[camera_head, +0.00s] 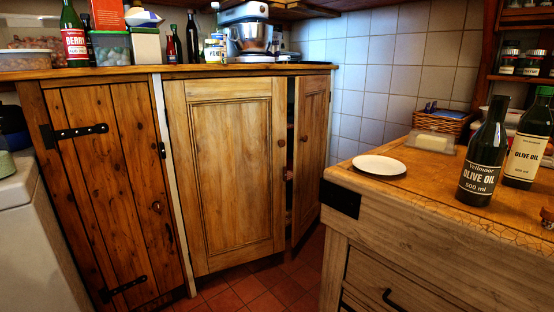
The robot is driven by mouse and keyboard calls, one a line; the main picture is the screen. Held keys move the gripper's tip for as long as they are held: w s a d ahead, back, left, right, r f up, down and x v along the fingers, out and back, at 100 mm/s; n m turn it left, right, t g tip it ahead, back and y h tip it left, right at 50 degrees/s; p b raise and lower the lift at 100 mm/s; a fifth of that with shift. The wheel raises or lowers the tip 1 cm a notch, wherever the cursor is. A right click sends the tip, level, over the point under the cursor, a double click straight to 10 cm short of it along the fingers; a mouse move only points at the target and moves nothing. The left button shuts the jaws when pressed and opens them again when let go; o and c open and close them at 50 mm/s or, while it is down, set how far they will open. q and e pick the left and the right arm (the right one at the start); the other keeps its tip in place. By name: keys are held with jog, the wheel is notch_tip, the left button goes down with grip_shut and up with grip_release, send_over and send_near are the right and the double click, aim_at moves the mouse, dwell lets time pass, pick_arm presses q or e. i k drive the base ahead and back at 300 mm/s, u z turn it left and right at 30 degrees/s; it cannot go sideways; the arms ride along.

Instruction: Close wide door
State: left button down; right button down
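The wide door (228,175) is a pale wood panelled door in the middle of the cabinet under the counter. It has a round wooden knob (281,142) near its right edge. A dark upright gap (290,150) shows between its right edge and the narrower panelled door (311,150), which also has a round knob. Through the gap I see a dark interior with small unclear items. The doors are not flush together; I cannot tell how far the wide door itself stands open. Neither of my grippers is in view.
A darker plank door (115,185) with black strap hinges is at the left. A wooden island (430,220) at the right carries olive oil bottles (484,165), a white plate (379,165) and a butter dish (431,142). Red tiled floor (265,290) between is clear.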

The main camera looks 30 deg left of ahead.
aim_at(227, 136)
jog(key=z, duration=0.1)
jog(key=k, duration=0.25)
jog(key=u, duration=1.1)
jog(key=i, duration=1.15)
jog(key=u, duration=0.85)
jog(key=i, duration=0.8)
jog(key=u, duration=0.05)
